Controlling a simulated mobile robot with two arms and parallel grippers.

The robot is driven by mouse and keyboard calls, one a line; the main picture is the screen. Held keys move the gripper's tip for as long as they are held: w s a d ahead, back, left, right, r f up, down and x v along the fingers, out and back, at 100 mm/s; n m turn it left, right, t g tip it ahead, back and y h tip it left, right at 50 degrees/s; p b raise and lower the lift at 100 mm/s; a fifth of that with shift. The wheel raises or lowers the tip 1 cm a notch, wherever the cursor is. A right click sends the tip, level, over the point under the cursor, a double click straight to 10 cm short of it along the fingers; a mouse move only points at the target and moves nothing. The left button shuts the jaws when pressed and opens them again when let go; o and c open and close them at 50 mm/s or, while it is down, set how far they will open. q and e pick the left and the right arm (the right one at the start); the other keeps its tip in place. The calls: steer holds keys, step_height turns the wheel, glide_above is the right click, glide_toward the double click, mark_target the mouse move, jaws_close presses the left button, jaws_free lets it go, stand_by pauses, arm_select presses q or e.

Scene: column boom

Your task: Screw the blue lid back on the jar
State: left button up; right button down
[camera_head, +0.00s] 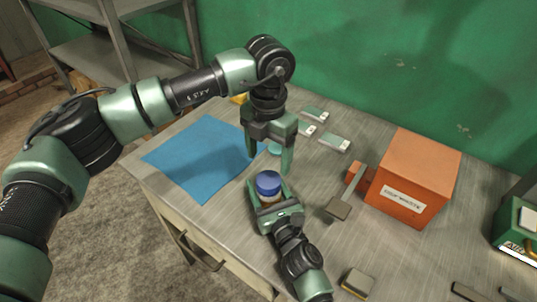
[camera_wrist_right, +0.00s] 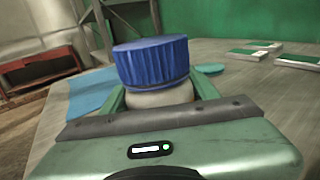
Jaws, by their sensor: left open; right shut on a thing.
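The jar (camera_head: 267,196) stands on the grey workbench with the blue lid (camera_head: 268,180) on its top. In the right wrist view the pale jar (camera_wrist_right: 160,97) shows under the ribbed blue lid (camera_wrist_right: 152,62); I cannot tell whether the lid is threaded tight. My right gripper (camera_head: 268,192) is shut on the jar from the near side, its fingers on either side of the body below the lid.
A blue mat (camera_head: 200,158) lies to the left. A teal round thing (camera_head: 275,149) lies behind the jar. Several white-and-green pieces (camera_head: 334,141) lie behind. A small block (camera_head: 357,283) lies near the front.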

mark_target(268, 179)
arm_select(q)
steer(key=shift+f, duration=4)
steer(key=shift+c, duration=0.2)
steer(key=c, duration=1.4)
steer(key=o, duration=1.6)
step_height(268, 179, up, 12)
steer(key=shift+r, duration=0.1)
